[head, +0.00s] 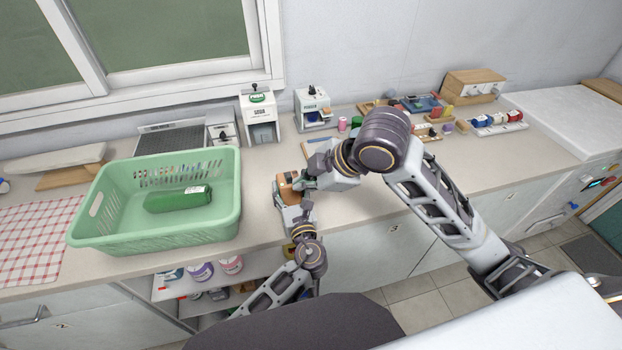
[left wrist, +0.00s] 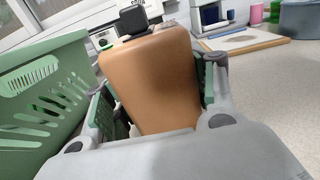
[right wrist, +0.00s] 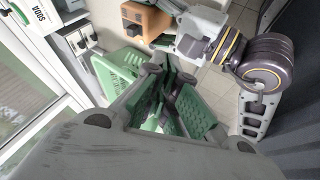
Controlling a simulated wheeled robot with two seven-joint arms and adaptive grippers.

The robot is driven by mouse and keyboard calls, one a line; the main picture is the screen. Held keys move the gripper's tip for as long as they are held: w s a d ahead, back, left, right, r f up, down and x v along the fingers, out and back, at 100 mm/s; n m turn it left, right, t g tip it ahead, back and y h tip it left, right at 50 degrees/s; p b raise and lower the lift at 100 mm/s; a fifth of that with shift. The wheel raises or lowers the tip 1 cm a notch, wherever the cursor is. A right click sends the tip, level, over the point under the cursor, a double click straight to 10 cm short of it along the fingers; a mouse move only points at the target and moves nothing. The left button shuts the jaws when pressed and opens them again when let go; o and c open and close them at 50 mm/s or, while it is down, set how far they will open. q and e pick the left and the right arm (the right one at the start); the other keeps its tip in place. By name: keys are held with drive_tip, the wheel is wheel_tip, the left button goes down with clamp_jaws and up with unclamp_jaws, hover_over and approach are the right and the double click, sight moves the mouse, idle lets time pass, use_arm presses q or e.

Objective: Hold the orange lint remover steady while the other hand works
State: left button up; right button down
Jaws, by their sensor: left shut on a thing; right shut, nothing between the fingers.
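The orange lint remover (head: 287,179) is held above the counter's front part, to the right of the green basket. In the left wrist view its broad orange body (left wrist: 155,78) fills the space between the fingers, with a dark block at its top. My left gripper (head: 292,193) is shut on it, a finger on each side. My right gripper (head: 310,181) is just right of it, shut and empty. In the right wrist view the right fingers (right wrist: 172,105) are together, and the lint remover (right wrist: 140,14) shows beyond them, apart from them.
A green basket (head: 160,239) holding a dark green item (head: 178,199) stands close on the left. White dispensers (head: 260,118) stand at the wall behind. A tray with colored items (head: 497,130) and a wooden box (head: 473,87) are at the right. The counter right of the grippers is mostly clear.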

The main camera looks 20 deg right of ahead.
sight(289, 177)
drive_tip(key=x, duration=0.2)
drive_tip(key=w+x, duration=0.1)
drive_tip(key=x, duration=0.2)
drive_tip(key=r+x, duration=0.1)
drive_tip(key=x, duration=0.2)
drive_tip(key=shift+w+f, duration=0.25)
drive_tip(key=shift+w, duration=1.15)
drive_tip(key=shift+w+d, duration=0.1)
drive_tip(key=shift+w, duration=0.05)
